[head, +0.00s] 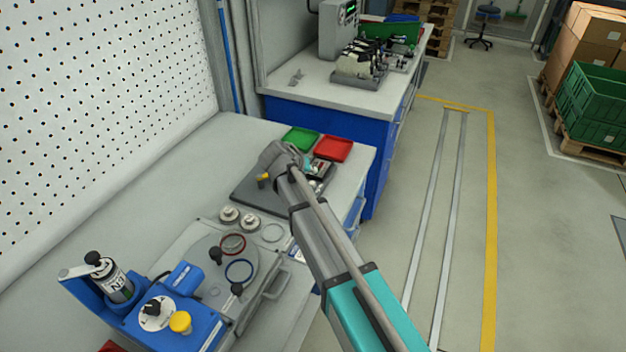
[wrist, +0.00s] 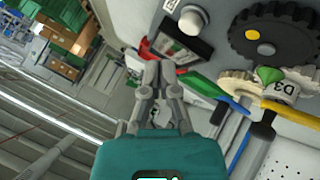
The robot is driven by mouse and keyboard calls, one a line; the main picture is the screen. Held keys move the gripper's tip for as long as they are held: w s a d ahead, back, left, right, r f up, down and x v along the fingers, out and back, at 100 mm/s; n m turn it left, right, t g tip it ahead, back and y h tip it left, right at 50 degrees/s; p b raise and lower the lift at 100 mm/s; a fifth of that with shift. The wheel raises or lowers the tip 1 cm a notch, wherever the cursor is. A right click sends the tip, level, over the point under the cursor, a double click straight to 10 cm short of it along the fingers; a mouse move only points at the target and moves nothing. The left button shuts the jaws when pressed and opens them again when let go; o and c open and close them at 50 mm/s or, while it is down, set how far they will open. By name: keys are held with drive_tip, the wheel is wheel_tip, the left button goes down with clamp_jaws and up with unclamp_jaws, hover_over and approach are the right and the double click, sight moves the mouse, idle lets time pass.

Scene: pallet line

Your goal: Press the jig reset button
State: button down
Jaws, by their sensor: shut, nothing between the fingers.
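A yellow round button (head: 180,322) sits on a blue jig housing (head: 205,335) at the lower left of the head view, beside a black knob on a white dial (head: 157,311). No label on this button is readable. My gripper (wrist: 158,68) is shut and empty in the wrist view, its fingertips together. In that view a pale round knob (wrist: 193,20) stands on a grey surface above and right of the fingertips, by a dark labelled block (wrist: 180,40). In the head view my arm reaches over the bench's far part, well away from the yellow button; the fingertips are hidden there.
A green tray (head: 301,138) and a red tray (head: 334,148) lie near my wrist. Clamps and rings cover the grey plate (head: 228,262). A canister (head: 113,282) stands at the left. A dark gear (wrist: 275,38) shows in the wrist view.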

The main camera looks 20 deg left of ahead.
drive_tip(key=shift+r+p, duration=1.25)
drive_tip(key=shift+r, duration=0.25)
drive_tip(key=shift+d, duration=0.1)
drive_tip(key=d+f+m+g, duration=0.1)
drive_tip(key=d+f+g, duration=0.15)
drive_tip(key=d, duration=1.25)
drive_tip(key=s+d+f+m+g+y, duration=0.1)
drive_tip(key=s+d+g, duration=0.1)
drive_tip(key=s+d, duration=0.3)
drive_tip(key=s+d+f+m+g+y, duration=0.1)
drive_tip(key=s+d, duration=0.5)
drive_tip(key=d, duration=0.8)
drive_tip(key=s+d+f+m+g+y, duration=0.1)
drive_tip(key=s+d+g, duration=0.2)
drive_tip(key=d, duration=0.6)
drive_tip(key=shift+s+d+y, duration=0.3)
drive_tip(key=shift+s, duration=0.9)
